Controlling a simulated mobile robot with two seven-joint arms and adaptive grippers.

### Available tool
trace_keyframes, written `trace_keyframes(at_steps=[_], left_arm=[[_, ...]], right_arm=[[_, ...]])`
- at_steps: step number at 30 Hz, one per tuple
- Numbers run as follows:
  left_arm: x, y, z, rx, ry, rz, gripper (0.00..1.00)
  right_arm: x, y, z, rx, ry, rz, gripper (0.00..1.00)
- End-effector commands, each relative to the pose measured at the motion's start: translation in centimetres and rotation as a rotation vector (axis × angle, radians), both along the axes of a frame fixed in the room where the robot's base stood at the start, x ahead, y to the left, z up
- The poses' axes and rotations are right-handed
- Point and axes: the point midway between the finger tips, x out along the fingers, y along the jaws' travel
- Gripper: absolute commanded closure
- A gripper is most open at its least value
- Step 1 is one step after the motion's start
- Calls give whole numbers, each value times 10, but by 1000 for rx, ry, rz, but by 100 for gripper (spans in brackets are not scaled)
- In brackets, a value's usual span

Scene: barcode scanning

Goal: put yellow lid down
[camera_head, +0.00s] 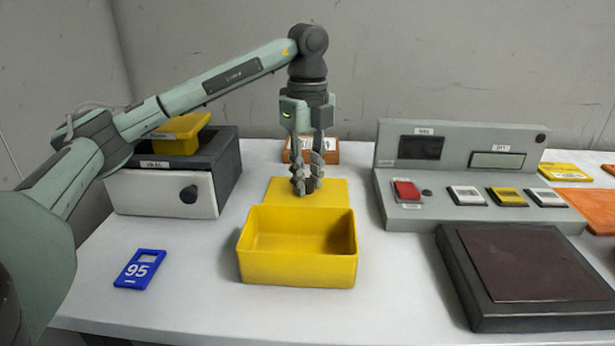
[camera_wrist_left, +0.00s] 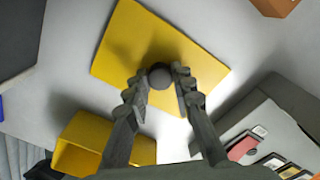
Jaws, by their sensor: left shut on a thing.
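The yellow lid (camera_head: 335,190) is a flat square plate just behind the open yellow box (camera_head: 298,268). My left gripper (camera_head: 305,188) points straight down over the lid. In the left wrist view the lid (camera_wrist_left: 125,45) shows a round dark knob (camera_wrist_left: 160,76) between the fingertips, and my left gripper (camera_wrist_left: 162,85) is shut on that knob. The lid looks level and close to the table; I cannot tell whether it touches it. The yellow box is upright and looks empty. My right gripper is not in view.
A grey drawer unit (camera_head: 165,190) with a yellow container (camera_head: 180,133) on top stands at the left. A blue tag (camera_head: 139,268) marked 95 lies in front. A grey console (camera_head: 460,175) and a dark platform (camera_head: 530,280) fill the right. An orange block (camera_head: 320,150) is behind.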

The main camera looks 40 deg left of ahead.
Motion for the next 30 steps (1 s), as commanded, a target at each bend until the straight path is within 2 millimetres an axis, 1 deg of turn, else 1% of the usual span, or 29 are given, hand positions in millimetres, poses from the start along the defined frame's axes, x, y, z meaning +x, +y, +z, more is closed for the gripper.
trace_keyframes(at_steps=[4,7,8,12,13,20,23,24,26,29,30], left_arm=[[0,0,1,0,-1,0,100],[0,0,-2,0,-1,0,100],[0,0,-2,0,-1,0,76],[0,0,-1,0,-1,0,58],[0,0,-1,0,-1,0,56],[0,0,-1,0,-1,0,56],[0,0,3,0,-2,0,56],[1,0,5,0,-2,0,56],[1,0,12,-1,-5,0,56],[2,0,31,-1,-6,1,56],[1,0,42,-1,-6,1,56]], right_arm=[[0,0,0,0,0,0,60],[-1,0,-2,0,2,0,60],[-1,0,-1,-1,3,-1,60],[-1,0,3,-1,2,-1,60],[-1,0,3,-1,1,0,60],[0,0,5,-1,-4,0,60],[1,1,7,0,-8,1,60],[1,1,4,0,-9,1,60],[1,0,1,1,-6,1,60],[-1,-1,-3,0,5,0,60],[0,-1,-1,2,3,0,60]])
